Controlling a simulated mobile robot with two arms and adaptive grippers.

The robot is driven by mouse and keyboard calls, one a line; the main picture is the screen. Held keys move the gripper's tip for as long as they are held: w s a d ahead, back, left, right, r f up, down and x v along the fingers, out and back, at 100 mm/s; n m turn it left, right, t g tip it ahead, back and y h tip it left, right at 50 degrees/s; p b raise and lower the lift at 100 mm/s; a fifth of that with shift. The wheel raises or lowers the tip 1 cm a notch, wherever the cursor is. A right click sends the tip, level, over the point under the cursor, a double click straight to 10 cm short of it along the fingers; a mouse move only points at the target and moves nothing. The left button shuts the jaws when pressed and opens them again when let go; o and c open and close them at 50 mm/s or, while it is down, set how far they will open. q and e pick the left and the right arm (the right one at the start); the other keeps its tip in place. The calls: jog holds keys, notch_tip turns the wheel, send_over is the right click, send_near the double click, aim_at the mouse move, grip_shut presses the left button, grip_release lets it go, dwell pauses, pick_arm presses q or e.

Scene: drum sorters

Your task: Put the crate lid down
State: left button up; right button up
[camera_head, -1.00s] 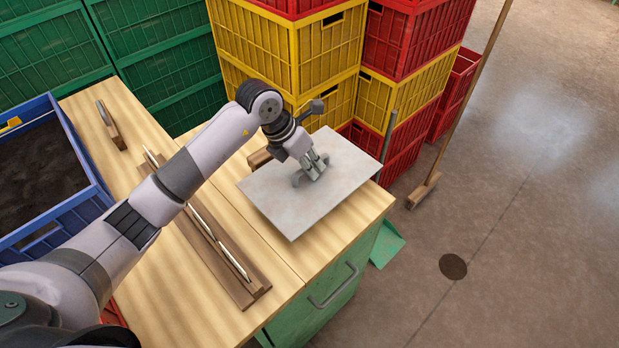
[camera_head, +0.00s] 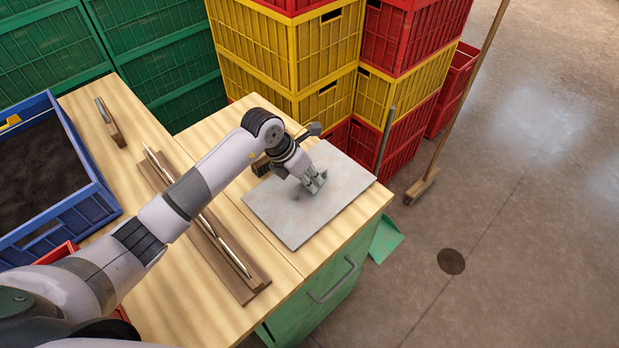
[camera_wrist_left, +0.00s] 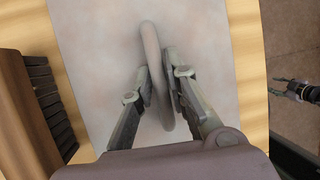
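The crate lid (camera_head: 283,222) is a flat pale grey sheet with a raised handle in its middle. In the head view it appears to lie flat on the right part of the wooden worktop (camera_head: 232,262). My left gripper (camera_head: 313,187) is over the lid's middle. In the left wrist view the two fingers (camera_wrist_left: 159,88) stand on either side of the long handle (camera_wrist_left: 152,62), close against it, and look shut on it. The handle is partly hidden by the fingers. My right gripper is not clearly shown as a gripper in the head view.
A brush with a wooden back (camera_wrist_left: 22,110) lies beside the lid. Wooden racks with thin rods (camera_head: 225,262) lie left of it. A blue crate (camera_head: 75,222) of dark material stands at the left. Stacked yellow crates (camera_head: 255,45) and red crates (camera_head: 405,35) stand behind the worktop.

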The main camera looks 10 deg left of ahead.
pick_arm(q)
jog(key=shift+o, duration=1.3)
jog(key=shift+r, duration=0.15)
jog(key=shift+a+r, duration=0.15)
jog(key=shift+r, duration=0.05)
jog(key=b+v, duration=0.1)
jog(key=v, duration=1)
jog(key=shift+r, duration=0.2)
jog(key=shift+s+f, duration=0.1)
jog(key=shift+s, duration=0.1)
